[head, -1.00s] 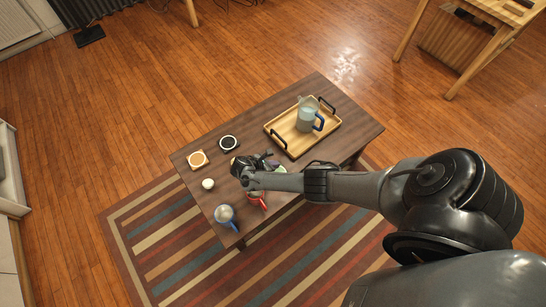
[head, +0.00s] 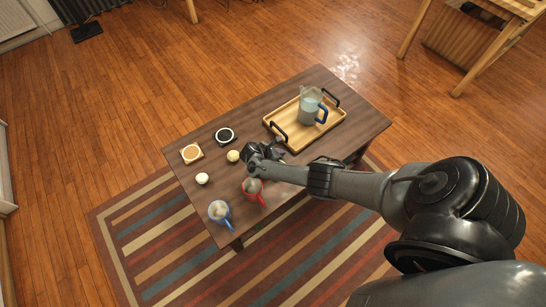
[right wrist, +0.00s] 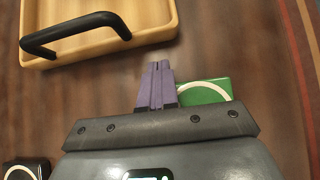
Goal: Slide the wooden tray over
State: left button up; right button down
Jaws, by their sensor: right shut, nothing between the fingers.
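The wooden tray (head: 284,121) is a pale rectangle with two black handles, lying on the dark table (head: 330,78). A clear pitcher (head: 311,106) with a blue handle stands on it. My right gripper (head: 273,151) is over the table, near the tray's near-left end and apart from it. In the right wrist view its purple fingers (right wrist: 157,82) are together and empty. One end of the tray (right wrist: 150,20) and a black handle (right wrist: 75,31) are ahead of the fingers there. My left gripper is not in view.
A green coaster (right wrist: 205,91) lies right beside my fingers. A red mug (head: 252,187), a blue mug (head: 219,211), two small round pale things (head: 233,156), a wooden coaster (head: 191,152) and a black coaster (head: 224,135) stand left of the tray.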

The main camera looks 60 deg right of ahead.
aim_at(291, 149)
jog(key=d, duration=0.1)
jog(key=s+d, duration=0.1)
jog(key=d, duration=0.1)
jog(key=shift+s+r+b, duration=0.1)
jog(key=shift+s+b, duration=0.05)
jog(key=shift+b, duration=0.15)
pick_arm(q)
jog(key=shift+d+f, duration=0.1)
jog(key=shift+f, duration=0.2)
